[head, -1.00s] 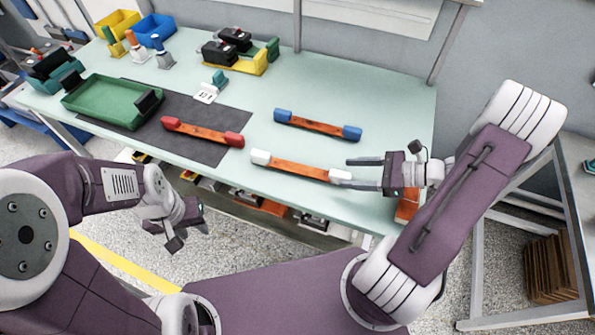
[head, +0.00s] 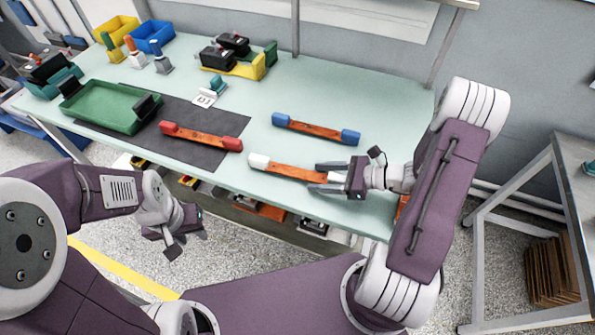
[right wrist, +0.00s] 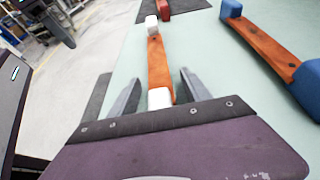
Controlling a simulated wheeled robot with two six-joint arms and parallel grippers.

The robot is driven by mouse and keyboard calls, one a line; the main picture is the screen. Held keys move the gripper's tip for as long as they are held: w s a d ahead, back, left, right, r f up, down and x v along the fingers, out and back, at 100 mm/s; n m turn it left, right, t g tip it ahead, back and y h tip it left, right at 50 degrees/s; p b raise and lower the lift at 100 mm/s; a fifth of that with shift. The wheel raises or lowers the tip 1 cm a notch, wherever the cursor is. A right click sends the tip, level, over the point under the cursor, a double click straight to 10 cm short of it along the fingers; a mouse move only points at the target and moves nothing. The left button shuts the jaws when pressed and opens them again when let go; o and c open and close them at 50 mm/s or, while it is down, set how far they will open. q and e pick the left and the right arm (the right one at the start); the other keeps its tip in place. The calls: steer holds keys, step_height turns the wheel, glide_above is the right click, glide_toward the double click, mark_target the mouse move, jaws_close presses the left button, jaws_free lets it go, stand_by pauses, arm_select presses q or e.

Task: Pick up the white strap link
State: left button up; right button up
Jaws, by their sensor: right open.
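The white strap link (head: 290,172), a copper-brown bar with white ends, lies on the pale green table near its front edge. My right gripper (head: 320,177) is open at its right end, one finger on each side, partly hiding that end. In the right wrist view the strap link (right wrist: 159,68) runs away from me, its near white end between the open fingers (right wrist: 155,95). I cannot tell whether the fingers touch it. My left gripper (head: 178,238) hangs empty in front of the table, its fingers apart.
A blue-ended link (head: 315,129) lies just behind the white one. A red-ended link (head: 200,136) lies to the left on a dark mat (head: 228,122). A green tray (head: 75,110) and several coloured bins and devices stand farther back and left.

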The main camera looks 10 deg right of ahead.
steer(key=shift+d, duration=0.1)
steer(key=c, duration=0.6)
jaws_close()
step_height(320, 180, up, 4)
steer(key=shift+f+p, duration=0.1)
steer(key=shift+p, duration=0.35)
steer(key=s+a+r, duration=0.1)
steer(key=s, duration=0.1)
steer(key=s+a+r, duration=0.1)
steer(key=r, duration=0.1)
steer(key=shift+s+a, duration=0.3)
steer(key=shift+s, duration=0.05)
steer(key=s+a+r+p, duration=0.4)
steer(key=s+p, duration=0.2)
steer(key=p, duration=1.1)
steer(key=shift+r, duration=0.15)
